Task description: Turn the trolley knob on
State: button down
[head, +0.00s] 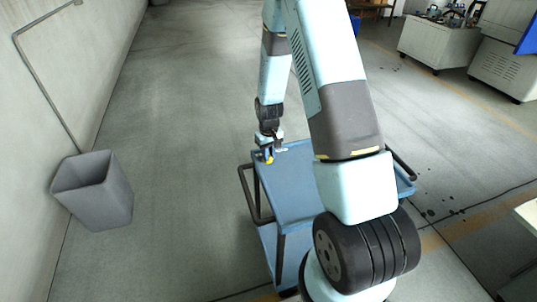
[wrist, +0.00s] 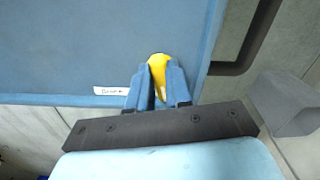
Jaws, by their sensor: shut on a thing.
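A blue trolley (head: 290,207) stands on the floor below my arm, with a dark handle on its left side. Its yellow knob (wrist: 158,63) sits at the edge of the blue top in the wrist view, beside a small white label (wrist: 110,91) whose writing I cannot read surely. In the head view the knob (head: 268,157) is a small yellow spot at the trolley's back left corner. My gripper (wrist: 159,78) is shut on the knob, one finger on each side. The fingers hide part of the knob, and I cannot tell its setting.
A grey bin (head: 95,190) stands by the left wall, with a pipe running down that wall. The trolley's dark handle (wrist: 250,45) shows right of my gripper. Grey cabinets (head: 437,43) stand at the upper right. The floor left of the trolley is clear.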

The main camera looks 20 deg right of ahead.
jog(key=m, duration=0.5)
jog(key=shift+a+m, duration=0.3)
jog(key=m, duration=0.5)
jog(key=shift+w+a+m, duration=0.2)
jog(key=shift+m, duration=0.1)
jog(key=c, duration=1)
grip_release()
jog(key=shift+c, duration=0.2)
jog(key=shift+r, duration=0.1)
notch_tip(320, 180, up, 14)
jog(key=shift+f, duration=0.2)
